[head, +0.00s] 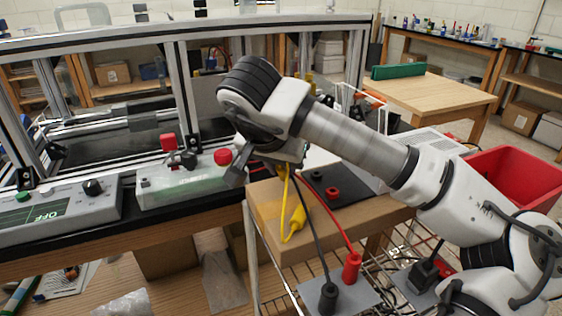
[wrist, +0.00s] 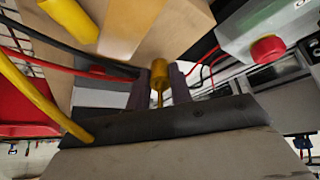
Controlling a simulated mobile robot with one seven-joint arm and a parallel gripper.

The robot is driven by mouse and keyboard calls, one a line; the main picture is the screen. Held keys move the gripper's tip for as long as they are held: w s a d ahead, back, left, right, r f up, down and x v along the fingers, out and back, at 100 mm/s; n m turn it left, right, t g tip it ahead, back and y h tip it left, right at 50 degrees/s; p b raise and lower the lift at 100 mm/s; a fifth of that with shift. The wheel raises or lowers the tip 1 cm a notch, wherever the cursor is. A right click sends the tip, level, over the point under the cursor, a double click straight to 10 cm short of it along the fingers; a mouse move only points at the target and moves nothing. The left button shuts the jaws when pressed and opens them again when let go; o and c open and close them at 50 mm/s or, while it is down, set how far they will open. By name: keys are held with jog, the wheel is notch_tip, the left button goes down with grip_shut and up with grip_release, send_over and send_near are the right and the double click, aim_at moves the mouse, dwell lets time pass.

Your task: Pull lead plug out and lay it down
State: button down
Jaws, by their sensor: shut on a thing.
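My gripper (wrist: 160,78) is shut on a yellow plug (wrist: 158,73), which shows between the fingertips in the wrist view. In the head view my wrist hides most of the fingers, and a bit of yellow shows below them. I cannot tell whether the held plug's tip sits in a socket. A second yellow plug (head: 298,217) lies on the wooden block (head: 275,222), and it also shows in the wrist view (wrist: 70,17). A yellow lead (wrist: 40,100) loops past my gripper. A black panel (head: 345,190) with red and black sockets lies on the block.
A red plug (head: 351,267) and a black plug (head: 328,295) stand on a grey plate in front, with their leads running up toward the panel. A control box with a red button (head: 223,157) stands left of my gripper. A red bin (head: 515,180) is at right.

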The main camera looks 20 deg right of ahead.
jog(key=shift+f+b, duration=0.3)
jog(key=shift+f, duration=0.45)
jog(key=c, duration=1.2)
grip_release()
jog(key=shift+o, duration=0.2)
jog(key=shift+r, duration=0.15)
jog(key=v, duration=1.3)
jog(key=shift+a+r, duration=0.25)
jog(key=shift+s, duration=0.1)
